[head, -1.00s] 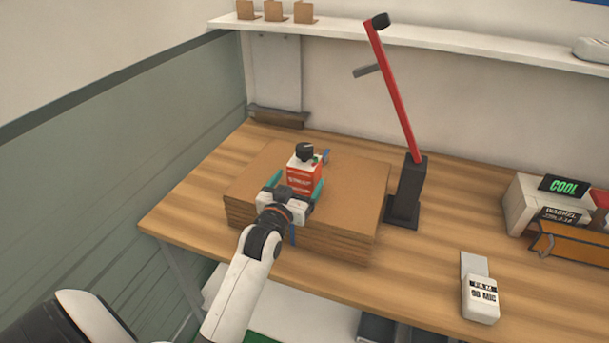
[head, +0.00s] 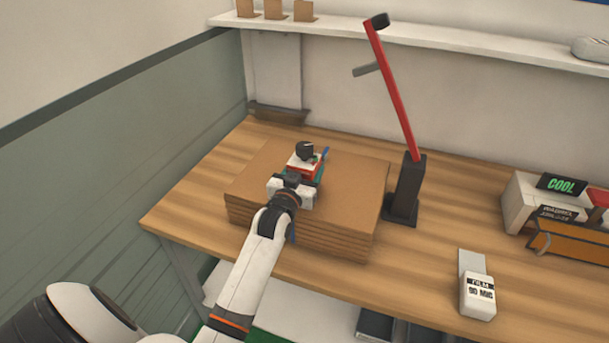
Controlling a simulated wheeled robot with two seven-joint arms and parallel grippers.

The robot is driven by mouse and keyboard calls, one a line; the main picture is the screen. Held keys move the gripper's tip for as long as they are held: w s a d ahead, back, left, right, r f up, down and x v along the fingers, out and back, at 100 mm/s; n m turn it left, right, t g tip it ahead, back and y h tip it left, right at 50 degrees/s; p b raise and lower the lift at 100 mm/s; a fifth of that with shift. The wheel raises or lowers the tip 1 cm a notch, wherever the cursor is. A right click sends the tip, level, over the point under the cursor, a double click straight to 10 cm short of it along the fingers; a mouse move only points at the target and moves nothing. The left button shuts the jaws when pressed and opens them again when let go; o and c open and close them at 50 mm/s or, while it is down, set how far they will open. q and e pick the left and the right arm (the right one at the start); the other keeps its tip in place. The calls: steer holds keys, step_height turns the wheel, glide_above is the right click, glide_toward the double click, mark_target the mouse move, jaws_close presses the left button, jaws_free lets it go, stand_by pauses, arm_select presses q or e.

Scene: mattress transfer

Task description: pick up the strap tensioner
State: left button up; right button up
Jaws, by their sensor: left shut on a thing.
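The strap tensioner (head: 303,160) is a small red and white device with a black knob on top and a blue lever at its right. It sits on or just above a stack of flat brown cardboard (head: 349,193); I cannot tell whether it touches. My left gripper (head: 300,181) is shut on it from the front, and the white gripper body hides its lower part. My right gripper is out of view.
A red-armed tool (head: 396,100) stands on a black base right of the stack. A white film box (head: 479,297), a COOL device (head: 530,205) and an orange item (head: 570,242) lie further right on the wooden bench (head: 430,262). A white shelf (head: 420,37) runs above.

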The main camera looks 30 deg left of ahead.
arm_select(q)
steer(key=shift+r, duration=0.15)
steer(key=shift+c, duration=1.2)
steer(key=shift+r, duration=0.1)
